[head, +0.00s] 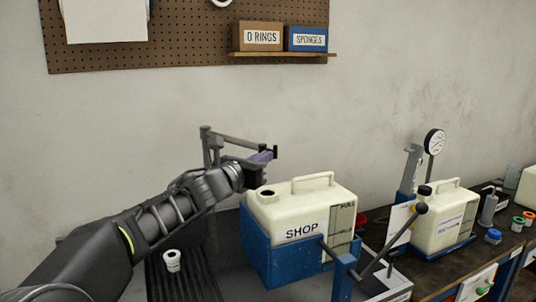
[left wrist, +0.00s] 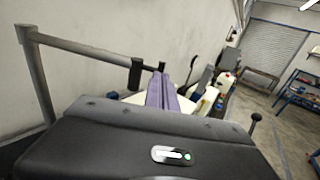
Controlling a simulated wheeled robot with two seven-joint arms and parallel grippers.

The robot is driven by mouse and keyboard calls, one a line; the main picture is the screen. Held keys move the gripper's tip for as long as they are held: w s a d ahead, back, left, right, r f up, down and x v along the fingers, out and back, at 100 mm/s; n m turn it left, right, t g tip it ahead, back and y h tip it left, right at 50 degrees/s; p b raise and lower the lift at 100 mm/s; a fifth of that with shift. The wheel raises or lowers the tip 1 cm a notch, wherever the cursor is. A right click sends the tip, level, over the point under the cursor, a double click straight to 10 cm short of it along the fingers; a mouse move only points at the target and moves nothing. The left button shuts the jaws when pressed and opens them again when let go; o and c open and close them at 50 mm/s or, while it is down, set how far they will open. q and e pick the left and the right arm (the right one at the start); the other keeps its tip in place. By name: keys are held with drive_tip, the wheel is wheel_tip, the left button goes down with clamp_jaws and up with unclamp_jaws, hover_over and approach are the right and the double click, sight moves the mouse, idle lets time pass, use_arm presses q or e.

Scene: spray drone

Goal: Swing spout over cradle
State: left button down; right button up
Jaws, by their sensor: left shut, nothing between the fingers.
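The spout (head: 235,141) is a grey swing arm on an upright post, with a dark end piece near my left gripper. It also shows in the left wrist view (left wrist: 85,51), running from the post at the left to a black hanging piece. My left gripper (head: 264,156) has purple fingers, shut and empty, close beside the spout's end; I cannot tell if they touch. The fingers also show in the left wrist view (left wrist: 163,92). The blue cradle (head: 262,245) holds the white tank marked SHOP (head: 290,213), whose open neck is below and close to the fingers. My right gripper is not in view.
A second white tank (head: 440,222), a gauge (head: 435,142) and small coloured parts are farther right. A white cup (head: 172,260) stands on the ribbed surface at left. A pegboard (head: 180,45) hangs behind.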

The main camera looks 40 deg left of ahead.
use_arm(q)
drive_tip(key=shift+w+a, duration=0.15)
drive_tip(key=shift+w, duration=0.95)
drive_tip(key=w, duration=0.2)
drive_tip(key=shift+w+d+r+b, duration=0.25)
drive_tip(key=shift+w+b, duration=0.1)
drive_tip(key=shift+w, duration=0.05)
drive_tip(key=shift+d, duration=0.1)
